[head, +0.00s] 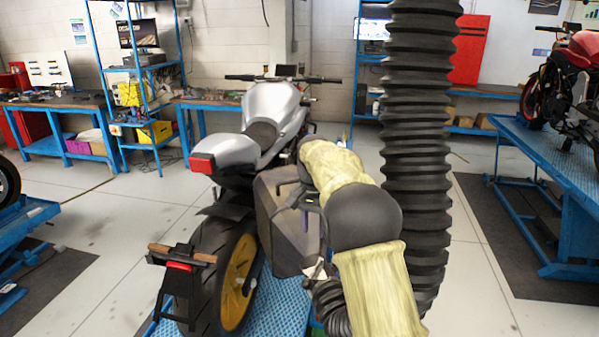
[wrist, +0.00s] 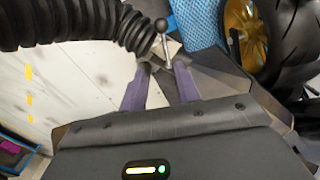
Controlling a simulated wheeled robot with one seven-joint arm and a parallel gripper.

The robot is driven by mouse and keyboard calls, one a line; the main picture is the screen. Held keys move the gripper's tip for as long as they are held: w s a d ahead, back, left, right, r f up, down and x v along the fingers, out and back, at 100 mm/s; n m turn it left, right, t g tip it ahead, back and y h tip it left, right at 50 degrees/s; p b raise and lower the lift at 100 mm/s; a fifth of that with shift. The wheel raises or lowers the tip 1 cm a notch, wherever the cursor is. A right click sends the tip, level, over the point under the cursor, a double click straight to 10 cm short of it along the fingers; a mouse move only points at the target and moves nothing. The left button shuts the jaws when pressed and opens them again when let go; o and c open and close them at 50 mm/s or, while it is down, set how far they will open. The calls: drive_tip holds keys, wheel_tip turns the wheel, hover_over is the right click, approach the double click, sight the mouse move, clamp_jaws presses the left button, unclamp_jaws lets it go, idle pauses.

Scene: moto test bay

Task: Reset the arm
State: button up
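In the wrist view my gripper (wrist: 163,68) has its two purple-grey fingers spread apart, with a visible gap between them. A metal lever with a dark ball knob (wrist: 161,25) stands just beyond the fingertips; I cannot tell whether they touch it. In the head view my arm (head: 370,215), in a pale yellow cover with dark joints, reaches forward beside the motorcycle. My fingers are hard to make out there. The silver and black motorcycle (head: 268,110) stands on a blue lift (head: 280,310), its gold rear wheel (head: 238,285) toward me.
A thick black corrugated hose (head: 417,130) hangs right of my arm. A ribbed black hose (wrist: 75,22) runs close to the fingers. A red motorcycle (head: 575,75) stands on another blue lift (head: 550,160) at right. Workbenches line the back. Pale floor is open at left.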

drive_tip(key=s+d+f+n+t, duration=0.1)
drive_tip(key=s+d+f, duration=0.2)
drive_tip(key=s, duration=0.6)
drive_tip(key=s+d+f+n, duration=0.2)
drive_tip(key=s+d, duration=0.1)
drive_tip(key=s, duration=0.7)
drive_tip(key=s+d+f+n+t, duration=0.1)
drive_tip(key=s+d+f+n, duration=0.1)
drive_tip(key=s, duration=0.8)
drive_tip(key=shift+d+f+t, duration=0.3)
drive_tip(key=shift+d+f, duration=0.5)
drive_tip(key=shift+d, duration=0.05)
